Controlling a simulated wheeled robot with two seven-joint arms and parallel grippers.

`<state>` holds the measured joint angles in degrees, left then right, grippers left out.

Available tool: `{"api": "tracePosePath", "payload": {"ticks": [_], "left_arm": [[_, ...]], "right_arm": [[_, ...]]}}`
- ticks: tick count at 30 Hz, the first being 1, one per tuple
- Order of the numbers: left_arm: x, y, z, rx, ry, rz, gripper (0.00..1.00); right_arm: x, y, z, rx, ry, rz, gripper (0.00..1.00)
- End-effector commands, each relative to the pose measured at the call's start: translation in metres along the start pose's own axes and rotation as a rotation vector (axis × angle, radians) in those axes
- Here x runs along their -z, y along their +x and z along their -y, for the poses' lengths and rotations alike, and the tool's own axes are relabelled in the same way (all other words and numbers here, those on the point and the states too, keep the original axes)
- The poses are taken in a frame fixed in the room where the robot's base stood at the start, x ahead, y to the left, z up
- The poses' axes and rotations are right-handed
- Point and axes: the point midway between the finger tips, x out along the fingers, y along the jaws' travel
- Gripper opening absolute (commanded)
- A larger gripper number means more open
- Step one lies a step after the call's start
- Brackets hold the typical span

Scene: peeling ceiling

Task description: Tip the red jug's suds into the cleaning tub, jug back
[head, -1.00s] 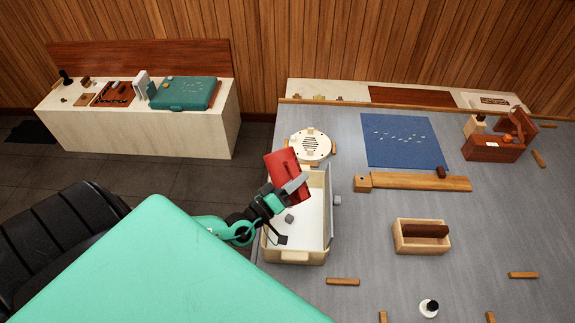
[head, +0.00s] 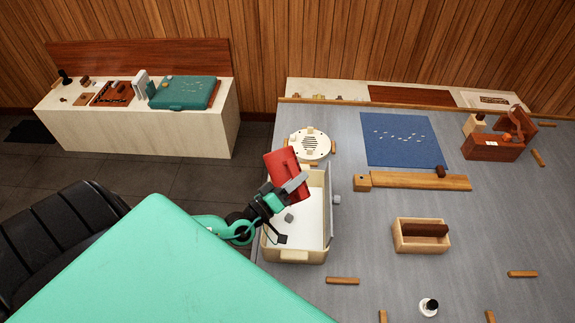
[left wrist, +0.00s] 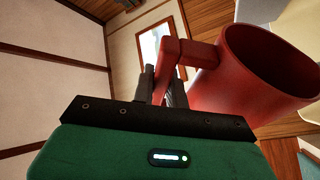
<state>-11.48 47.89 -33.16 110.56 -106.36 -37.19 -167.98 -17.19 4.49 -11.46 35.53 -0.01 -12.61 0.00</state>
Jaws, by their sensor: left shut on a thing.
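The red jug (head: 285,170) is above the far left part of the cream cleaning tub (head: 296,257) in the head view. My left gripper (head: 290,188) is shut on the jug's handle. In the left wrist view the jug (left wrist: 250,85) is tilted, with its open mouth toward the right, and the gripper fingers (left wrist: 165,88) close around the handle. No suds show in the jug's mouth. The tub has a white inside with a small grey block (head: 289,218) in it. My right gripper is not in view.
A round cream speaker-like disc (head: 312,145) lies just behind the tub. A long wooden bar (head: 420,182), a blue mat (head: 400,140) and a small wooden box (head: 421,248) are to the right.

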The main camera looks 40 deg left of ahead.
Motion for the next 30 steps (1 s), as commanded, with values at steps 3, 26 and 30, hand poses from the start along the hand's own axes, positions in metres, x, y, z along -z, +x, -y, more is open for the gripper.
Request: {"api": "tracePosePath", "payload": {"ticks": [3, 26, 30], "left_arm": [[0.000, 0.000, 0.000, -0.001, 0.000, -0.001, 0.00], [0.034, 0.011, 0.021, 0.080, -0.255, 0.000, 0.00], [0.037, 0.012, 0.024, 0.090, -0.289, -0.001, 0.00]], "right_arm": [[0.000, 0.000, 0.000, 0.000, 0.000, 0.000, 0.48], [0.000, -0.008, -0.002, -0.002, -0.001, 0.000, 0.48], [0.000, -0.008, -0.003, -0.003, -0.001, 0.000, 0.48]]}}
